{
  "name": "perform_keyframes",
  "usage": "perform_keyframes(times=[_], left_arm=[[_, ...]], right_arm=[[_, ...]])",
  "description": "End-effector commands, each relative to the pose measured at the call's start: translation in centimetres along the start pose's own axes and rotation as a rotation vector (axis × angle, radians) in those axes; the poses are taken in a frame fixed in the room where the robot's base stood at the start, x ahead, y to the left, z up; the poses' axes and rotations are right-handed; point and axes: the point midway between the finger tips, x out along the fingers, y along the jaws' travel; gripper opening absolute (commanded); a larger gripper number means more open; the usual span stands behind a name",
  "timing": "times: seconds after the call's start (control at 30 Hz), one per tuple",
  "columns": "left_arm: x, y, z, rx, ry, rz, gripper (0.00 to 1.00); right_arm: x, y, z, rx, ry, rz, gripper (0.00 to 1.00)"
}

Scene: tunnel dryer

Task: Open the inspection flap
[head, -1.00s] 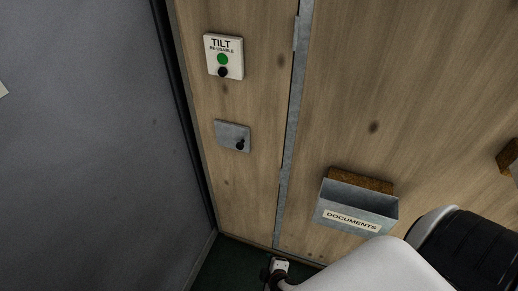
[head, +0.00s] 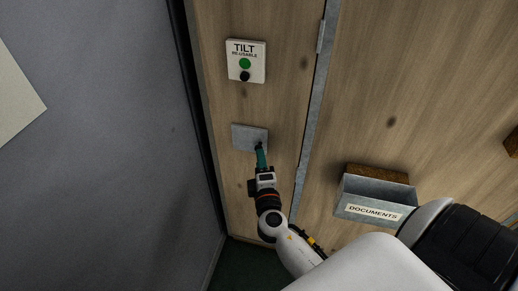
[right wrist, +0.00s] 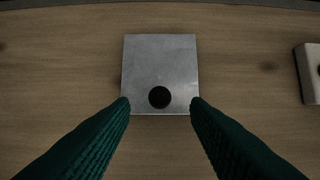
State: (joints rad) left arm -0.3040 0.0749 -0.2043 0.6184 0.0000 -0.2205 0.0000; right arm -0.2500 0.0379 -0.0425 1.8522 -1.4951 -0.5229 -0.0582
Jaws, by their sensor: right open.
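The inspection flap (head: 246,136) is a small grey metal plate on the wooden panel, below the tilt indicator. It lies flat against the wood. In the right wrist view the flap (right wrist: 160,62) is straight ahead, with a round black knob (right wrist: 160,97) near its lower edge. My right gripper (head: 260,148) is at the lower right part of the flap and covers the knob in the head view. Its teal fingers (right wrist: 160,106) are open, one on either side of the knob, with nothing held. Whether they touch the flap I cannot tell. My left gripper is out of view.
The tilt indicator (head: 245,62) sits above the flap. A grey documents holder (head: 375,197) juts from the wood at the right. A metal strip (head: 314,95) runs down between them. A dark grey wall (head: 110,150) stands at the left.

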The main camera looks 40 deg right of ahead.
Motion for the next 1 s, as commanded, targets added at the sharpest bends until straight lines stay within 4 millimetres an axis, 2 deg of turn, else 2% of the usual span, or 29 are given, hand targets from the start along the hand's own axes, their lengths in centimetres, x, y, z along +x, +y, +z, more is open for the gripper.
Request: perform_keyframes(times=[0.1, 0.23, 0.4, 0.63, 0.67, 0.9, 1.0], left_arm=[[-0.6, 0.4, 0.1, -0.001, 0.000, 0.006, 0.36], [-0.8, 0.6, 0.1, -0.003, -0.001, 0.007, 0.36], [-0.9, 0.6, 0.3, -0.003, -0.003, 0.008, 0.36], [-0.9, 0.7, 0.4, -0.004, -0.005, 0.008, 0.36], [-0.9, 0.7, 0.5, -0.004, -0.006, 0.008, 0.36], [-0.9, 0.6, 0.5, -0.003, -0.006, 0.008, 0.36], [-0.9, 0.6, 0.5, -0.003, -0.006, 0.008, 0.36]], right_arm=[[2.1, -0.2, 0.0, -0.001, 0.001, -0.001, 0.43], [3.6, -0.1, 0.0, -0.001, 0.001, 0.000, 0.43], [4.3, 0.0, 0.0, 0.000, 0.000, 0.001, 0.43], [4.3, 0.1, 0.0, 0.000, 0.001, 0.001, 0.43], [4.3, 0.1, 0.0, 0.000, 0.001, 0.001, 0.39], [4.3, 0.1, 0.0, 0.000, 0.000, 0.001, 0.00], [4.3, 0.1, 0.0, 0.000, 0.000, 0.002, 0.00]])
